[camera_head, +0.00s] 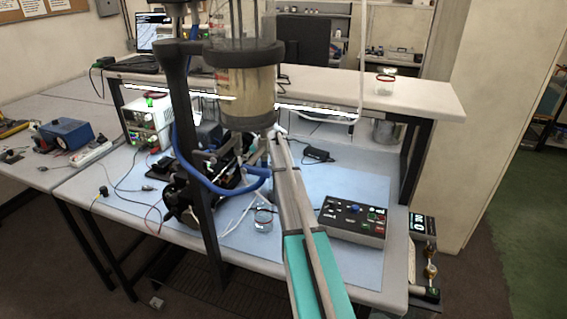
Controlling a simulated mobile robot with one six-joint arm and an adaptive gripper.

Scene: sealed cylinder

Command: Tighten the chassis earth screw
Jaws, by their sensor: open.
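A dark jointed mechanism among the blue hose in the middle of the bench looks like my gripper (238,158). It is open, and I see nothing held in it. It is partly hidden behind the dark post and under the clear cylinder. The chassis earth screw cannot be made out in this view. A pale instrument case (146,122) with a green light stands at the left of the bench. A control box (352,221) with coloured buttons lies at the right on the blue mat (345,183). I cannot tell which of these carries the screw.
A clear cylinder (246,95) with tan contents sits in a dark ring on a dark post (190,140) in the foreground. A blue hose (215,186) loops beside it. A small glass jar (263,218) stands on the mat. Loose leads lie at the left. A shelf (425,98) runs behind.

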